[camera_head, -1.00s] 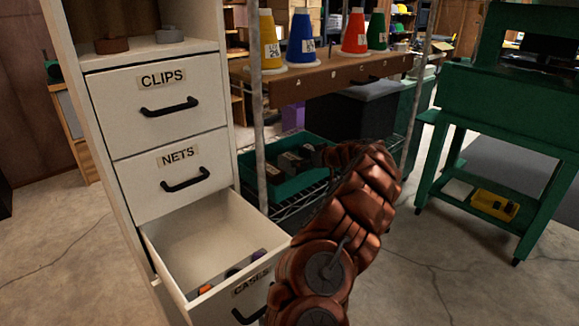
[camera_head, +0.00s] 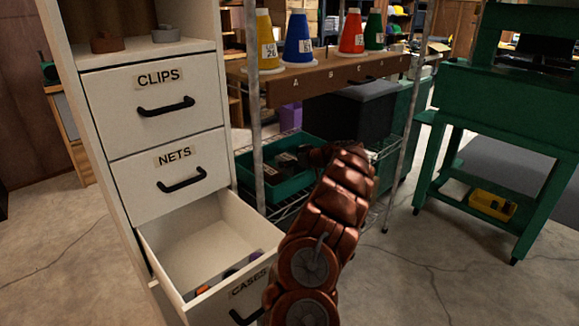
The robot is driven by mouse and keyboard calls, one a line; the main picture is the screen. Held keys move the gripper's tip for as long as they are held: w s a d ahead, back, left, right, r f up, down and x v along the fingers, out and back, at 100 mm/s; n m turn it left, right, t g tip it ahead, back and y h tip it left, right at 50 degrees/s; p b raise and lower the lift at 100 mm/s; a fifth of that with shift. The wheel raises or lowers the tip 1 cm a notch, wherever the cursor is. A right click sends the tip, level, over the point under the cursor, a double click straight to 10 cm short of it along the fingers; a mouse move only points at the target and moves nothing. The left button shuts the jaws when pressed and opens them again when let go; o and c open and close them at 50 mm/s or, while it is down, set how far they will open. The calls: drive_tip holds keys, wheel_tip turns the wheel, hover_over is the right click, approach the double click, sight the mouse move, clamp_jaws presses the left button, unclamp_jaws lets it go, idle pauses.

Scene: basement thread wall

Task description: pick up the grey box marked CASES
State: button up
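The word CASES is readable only on the front of an open white drawer (camera_head: 185,292), the lowest in the cabinet. I cannot make out a grey box marked CASES. Small dark grey items (camera_head: 285,164) sit in a green tray (camera_head: 262,190) on the wire shelf, their markings too small to read.
Drawers marked CLIPS (camera_head: 150,108) and NETS (camera_head: 168,178) are shut. Thread cones line a brown shelf (camera_head: 330,78) above, with a dark grey bin (camera_head: 362,108) below. A green bench (camera_head: 490,110) stands right.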

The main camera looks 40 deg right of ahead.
drive_tip(key=c, duration=1.3)
drive_tip(key=shift+r, duration=0.1)
